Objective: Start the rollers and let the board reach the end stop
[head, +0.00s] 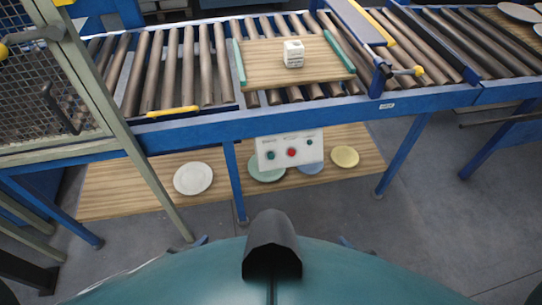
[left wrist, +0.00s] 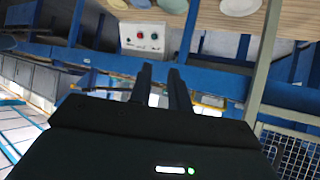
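A wooden board (head: 285,75) with green strips at its two ends lies on the rollers (head: 180,65), with a small white block (head: 293,54) on top. A white control panel (head: 290,150) with a green button (head: 271,155), a red button (head: 292,152) and a small dark green one (head: 310,142) hangs below the front rail. The panel also shows in the left wrist view (left wrist: 142,39). My left gripper (left wrist: 160,68) is open and empty there, its fingers apart from the panel. I cannot tell which part is the end stop.
A blue and yellow bar (head: 360,22) crosses the conveyor right of the board. A yellow bar (head: 172,112) lies along the front rail. A mesh guard door (head: 45,85) stands at left. Several plates lie on the lower shelf (head: 125,190).

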